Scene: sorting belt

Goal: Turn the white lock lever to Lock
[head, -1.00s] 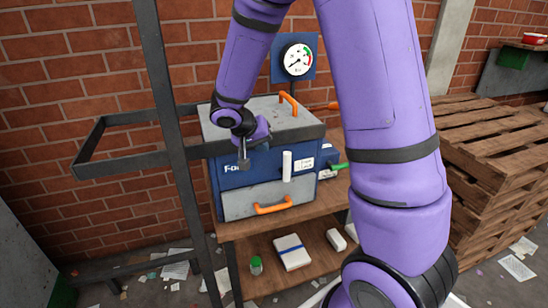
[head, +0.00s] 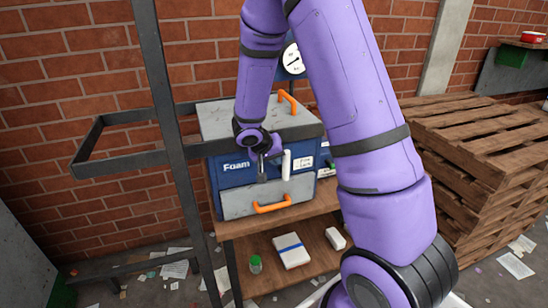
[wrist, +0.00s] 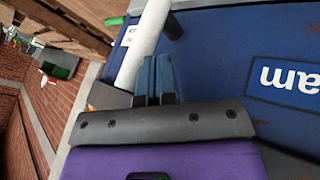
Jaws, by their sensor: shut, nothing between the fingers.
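The white lock lever (head: 286,165) stands upright on the front of the blue machine (head: 240,174). In the wrist view the lever (wrist: 143,45) is a white bar running past the fingertips. A white label (head: 303,164) is to the right of the lever; its words are too small to read surely. My gripper (head: 262,176) is at the machine's front, just left of the lever. In the wrist view my gripper (wrist: 155,62) is shut and empty, its fingertips close beside the lever; I cannot tell whether they touch.
The machine has an orange top handle (head: 287,101) and a grey drawer with an orange handle (head: 271,204). It stands on a wooden shelf (head: 225,229). A dark metal frame post (head: 172,130) rises at the left. Wooden pallets (head: 470,170) are stacked at the right.

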